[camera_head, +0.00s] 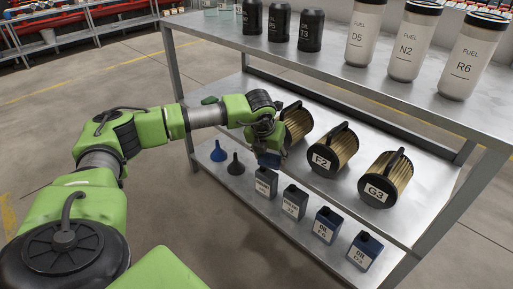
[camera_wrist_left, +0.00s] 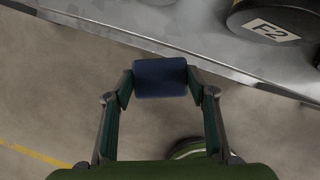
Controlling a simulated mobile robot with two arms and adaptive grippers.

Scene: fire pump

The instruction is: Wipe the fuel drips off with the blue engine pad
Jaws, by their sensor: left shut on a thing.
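My left gripper (camera_wrist_left: 161,80) is shut on the blue engine pad (camera_wrist_left: 160,70), which sits between its two fingertips in the left wrist view. In the head view my left gripper (camera_head: 268,145) is at the front edge of the middle shelf, in front of the leftmost gold filter (camera_head: 298,122). The blue pad (camera_head: 269,160) shows small and dark just below it. I cannot make out any fuel drips. My right gripper is not in view.
A metal rack has a top shelf with black bottles and white FUEL canisters (camera_head: 411,45). The middle shelf (camera_head: 345,190) holds filters F2 (camera_head: 333,152) and G3 (camera_head: 386,180). Floor is clear at left.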

